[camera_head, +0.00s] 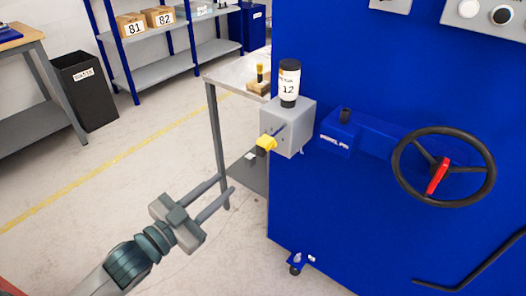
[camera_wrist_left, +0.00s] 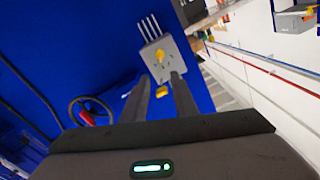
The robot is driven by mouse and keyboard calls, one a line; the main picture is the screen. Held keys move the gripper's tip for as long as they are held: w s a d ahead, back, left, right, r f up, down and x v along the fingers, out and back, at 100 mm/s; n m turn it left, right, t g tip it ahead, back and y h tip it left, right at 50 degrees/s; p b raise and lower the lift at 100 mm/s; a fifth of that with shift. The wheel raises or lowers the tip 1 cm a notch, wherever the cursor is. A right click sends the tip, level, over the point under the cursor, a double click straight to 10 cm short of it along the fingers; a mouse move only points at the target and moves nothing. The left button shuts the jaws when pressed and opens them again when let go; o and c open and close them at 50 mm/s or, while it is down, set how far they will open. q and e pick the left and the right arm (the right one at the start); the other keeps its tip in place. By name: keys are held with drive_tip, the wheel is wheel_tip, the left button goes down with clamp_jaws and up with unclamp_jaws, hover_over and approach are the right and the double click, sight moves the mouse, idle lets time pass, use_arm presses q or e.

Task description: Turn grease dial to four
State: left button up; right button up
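A grey box (camera_head: 290,127) is mounted on the left side of the blue machine, with a labelled bottle (camera_head: 289,82) reading 12 on top. A yellow knob (camera_head: 266,143) sticks out at its left face; it looks like the grease dial. My left gripper (camera_head: 227,186) is open and empty, below and left of the knob, not touching it. In the left wrist view the grey box (camera_wrist_left: 176,60) lies beyond the fingertips (camera_wrist_left: 160,79). A yellow part (camera_wrist_left: 160,54) shows on its face, among small marks too small to read. My right gripper is out of view.
The blue machine (camera_head: 340,225) fills the right side, with a black handwheel (camera_head: 478,192) with a red handle. A metal table (camera_head: 233,76) stands behind the grey box. Blue shelving (camera_head: 155,77) and a dark bin (camera_head: 88,92) are farther back. Floor around my left gripper is clear.

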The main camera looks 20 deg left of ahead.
use_arm(q)
drive_tip(key=shift+w, duration=0.15)
